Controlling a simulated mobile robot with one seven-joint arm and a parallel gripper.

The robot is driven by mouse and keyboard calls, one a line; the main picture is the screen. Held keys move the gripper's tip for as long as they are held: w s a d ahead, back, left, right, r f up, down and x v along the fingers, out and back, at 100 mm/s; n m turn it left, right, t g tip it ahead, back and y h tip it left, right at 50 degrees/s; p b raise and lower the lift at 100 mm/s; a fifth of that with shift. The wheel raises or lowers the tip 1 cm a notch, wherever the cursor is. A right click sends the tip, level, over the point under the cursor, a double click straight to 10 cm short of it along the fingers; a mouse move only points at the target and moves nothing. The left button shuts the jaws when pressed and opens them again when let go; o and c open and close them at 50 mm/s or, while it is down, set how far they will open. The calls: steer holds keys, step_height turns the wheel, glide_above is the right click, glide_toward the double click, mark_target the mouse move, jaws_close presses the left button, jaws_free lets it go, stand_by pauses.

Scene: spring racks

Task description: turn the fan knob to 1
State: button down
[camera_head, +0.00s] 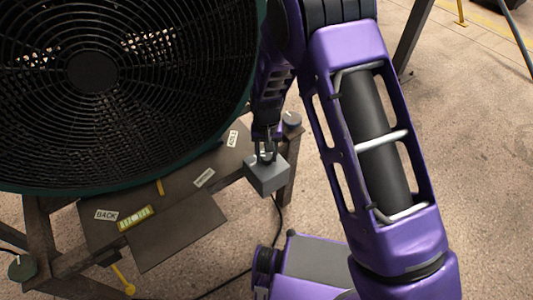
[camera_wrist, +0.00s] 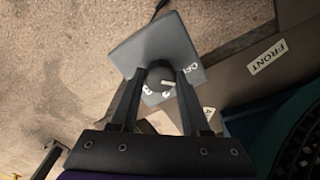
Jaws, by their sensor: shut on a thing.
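The fan knob is a small dark round knob (camera_wrist: 160,77) with a pale pointer mark, set on a grey control box (camera_wrist: 150,45). In the wrist view my gripper (camera_wrist: 157,78) has its two dark fingers on either side of the knob, shut on it. Parts of white lettering show on the box, one reading like "OFF"; the rest is partly hidden by the fingers. In the head view the grey box (camera_head: 267,178) sits at the right side of the fan stand, with my gripper (camera_head: 265,155) at its top; the knob is hidden there.
A large dark fan (camera_head: 92,72) with a round grille fills the upper left. Its stand carries labels such as BACK (camera_head: 106,215) and FRONT (camera_wrist: 267,57), and a yellow-green level (camera_head: 135,218). A cable (camera_head: 279,220) runs down to the concrete floor. The floor at right is mostly clear.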

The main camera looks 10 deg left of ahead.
mark_target(266, 156)
steer(key=m, duration=0.4)
steer(key=shift+m, duration=0.4)
stand_by(0.4)
steer(key=shift+c, duration=1.8)
jaws_free()
steer(key=shift+r, duration=0.15)
step_height(266, 156, up, 17)
steer(key=p, duration=0.3)
